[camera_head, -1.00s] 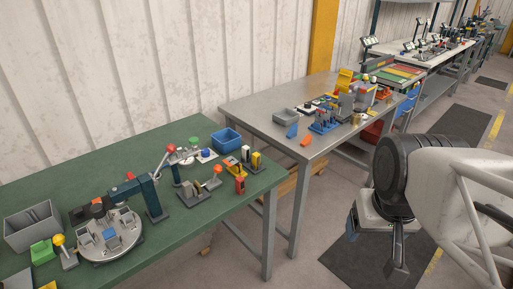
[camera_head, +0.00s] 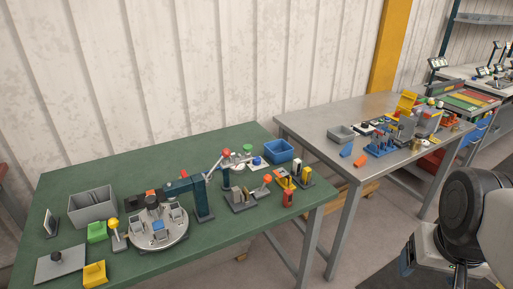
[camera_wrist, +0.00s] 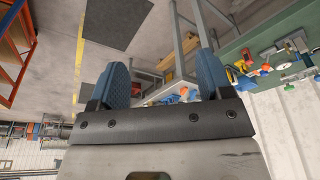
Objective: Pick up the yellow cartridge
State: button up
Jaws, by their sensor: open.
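A small upright yellow block with dark parts (camera_head: 306,175), which looks like the yellow cartridge, stands near the right end of the green table (camera_head: 235,235). A white-and-black upright piece (camera_head: 294,169) is beside it, and a red one (camera_head: 288,198) stands in front. My gripper (camera_wrist: 162,78) is open and empty in the wrist view, its two blue-grey fingers wide apart. In the head view my arm's end is at the lower right, away from the table and partly cut off by the frame. Small yellow parts also show at the right of the wrist view, too small to tell apart.
A blue bin (camera_head: 279,151) is behind the cartridge. A round grey fixture (camera_head: 158,238), a grey box (camera_head: 92,207) and a yellow block (camera_head: 95,273) are further left. A grey metal table (camera_head: 345,118) with several parts stands to the right, beyond a gap.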

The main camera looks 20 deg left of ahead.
jog(key=shift+c, duration=1.1)
